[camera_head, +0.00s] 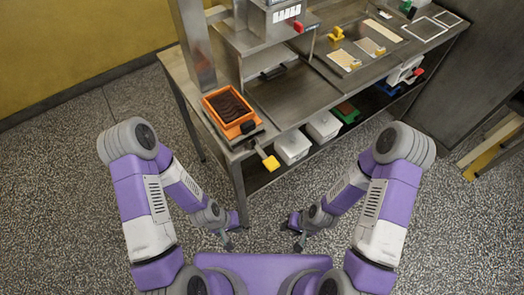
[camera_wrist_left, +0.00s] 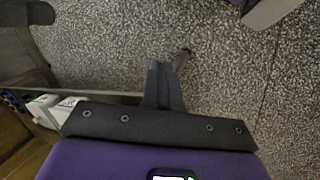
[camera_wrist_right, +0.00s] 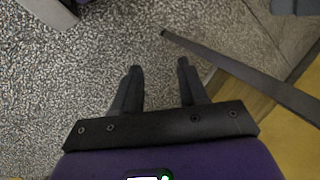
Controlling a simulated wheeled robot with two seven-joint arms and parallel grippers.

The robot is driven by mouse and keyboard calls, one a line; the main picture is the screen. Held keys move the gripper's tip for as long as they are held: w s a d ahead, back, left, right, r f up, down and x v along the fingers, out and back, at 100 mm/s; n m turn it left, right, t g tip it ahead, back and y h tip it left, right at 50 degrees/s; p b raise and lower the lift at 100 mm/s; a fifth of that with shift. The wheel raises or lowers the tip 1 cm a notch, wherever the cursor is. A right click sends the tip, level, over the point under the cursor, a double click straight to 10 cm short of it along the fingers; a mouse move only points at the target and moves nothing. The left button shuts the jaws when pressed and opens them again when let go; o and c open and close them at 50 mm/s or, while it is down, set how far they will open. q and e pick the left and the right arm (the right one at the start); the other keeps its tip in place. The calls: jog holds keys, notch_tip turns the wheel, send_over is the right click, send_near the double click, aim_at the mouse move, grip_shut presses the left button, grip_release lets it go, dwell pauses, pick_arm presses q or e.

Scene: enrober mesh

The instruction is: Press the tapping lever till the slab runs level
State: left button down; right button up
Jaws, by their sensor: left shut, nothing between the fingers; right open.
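The tapping lever, with a yellow handle (camera_head: 271,162), sticks out from the front left corner of the steel bench. Beside it an orange tray (camera_head: 228,108) holds a dark brown slab (camera_head: 229,104) with a wavy, uneven-looking surface. My left gripper (camera_head: 228,243) is below and left of the lever, over the floor, apart from it. Its fingers are together and empty in the left wrist view (camera_wrist_left: 165,85). My right gripper (camera_head: 298,243) is below and right of the lever, also over the floor. Its fingers stand apart and empty in the right wrist view (camera_wrist_right: 160,80).
The steel bench (camera_head: 290,100) carries a machine housing (camera_head: 250,45) behind the tray and several light panels with yellow parts at the right. White bins (camera_head: 292,146) and a green item (camera_head: 346,111) sit on the lower shelf. The floor before the bench is clear.

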jog(key=shift+o, duration=0.3)
jog(key=shift+s, duration=0.2)
jog(key=shift+o, duration=1.2)
jog(key=shift+r, duration=0.15)
jog(key=o, duration=0.3)
notch_tip(320, 180, up, 16)
jog(key=p, duration=1.6)
jog(key=shift+w, duration=0.1)
pick_arm(q)
jog(key=w+d+r+n+p, duration=0.2)
jog(key=w+r+n+p, duration=0.1)
jog(key=r, duration=0.9)
jog(key=w+d+r+n+p, duration=0.2)
jog(key=w+r+n+p, duration=0.2)
jog(key=r, duration=0.9)
jog(key=w+d+r+n+h+p, duration=0.1)
jog(key=w+d+r+n+p, duration=0.1)
jog(key=w+r+n+p, duration=0.2)
notch_tip(320, 180, up, 8)
jog(key=n+p, duration=0.3)
jog(key=n, duration=0.2)
jog(key=shift+d+r+n, duration=0.15)
jog(key=shift+d+n, duration=0.15)
pick_arm(e)
jog(key=shift+o, duration=0.2)
notch_tip(320, 180, up, 14)
jog(key=shift+f, duration=0.25)
